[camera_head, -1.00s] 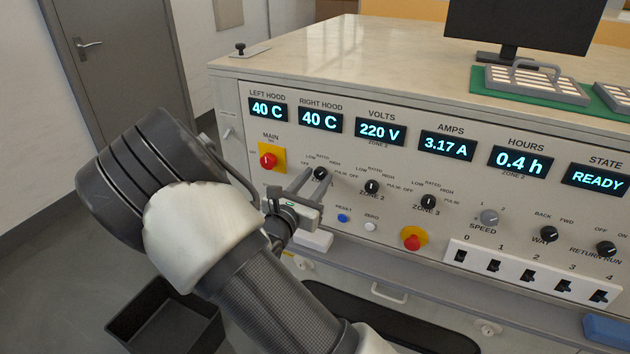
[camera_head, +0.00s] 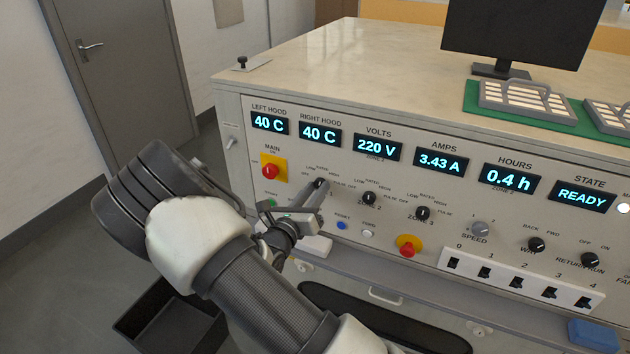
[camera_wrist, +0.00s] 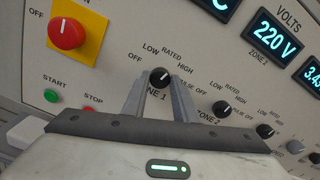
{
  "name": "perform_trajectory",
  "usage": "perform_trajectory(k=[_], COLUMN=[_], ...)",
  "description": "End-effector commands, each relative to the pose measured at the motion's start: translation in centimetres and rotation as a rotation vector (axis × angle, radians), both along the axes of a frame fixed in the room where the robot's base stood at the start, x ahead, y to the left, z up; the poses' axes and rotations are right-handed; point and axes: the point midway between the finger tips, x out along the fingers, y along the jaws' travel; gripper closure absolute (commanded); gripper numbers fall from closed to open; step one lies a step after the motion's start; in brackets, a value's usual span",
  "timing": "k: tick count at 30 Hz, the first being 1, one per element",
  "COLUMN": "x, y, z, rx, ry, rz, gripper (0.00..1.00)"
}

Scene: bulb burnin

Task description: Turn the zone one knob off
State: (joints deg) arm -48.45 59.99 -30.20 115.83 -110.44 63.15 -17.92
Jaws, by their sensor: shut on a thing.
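The zone one knob (camera_wrist: 160,77) is black and round with a white pointer line, under the labels OFF, LOW, RATED and HIGH. Its pointer tilts up and right, roughly toward RATED. It also shows small in the head view (camera_head: 318,184), partly behind the fingertips. My gripper (camera_wrist: 161,84) has one grey finger on each side of the knob and is shut on it. In the head view my gripper (camera_head: 314,190) reaches the panel from the lower left. The fingers hide part of the ZONE 1 label.
The zone two knob (camera_wrist: 221,108) and zone three knob (camera_wrist: 265,131) sit close on the right. A red main switch on a yellow plate (camera_head: 273,170) is at the left. A red emergency button (camera_head: 409,245), a blue reset button (camera_head: 341,225) and a switch strip (camera_head: 520,279) lie lower.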

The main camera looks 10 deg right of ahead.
Motion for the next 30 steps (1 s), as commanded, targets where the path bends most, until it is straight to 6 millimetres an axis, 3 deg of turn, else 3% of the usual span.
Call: perform_trajectory(k=[30], x=[-0.08], y=[0.01], z=[0.18], rx=[-0.783], ry=[0.571], rz=[0.002], gripper=[0.96])
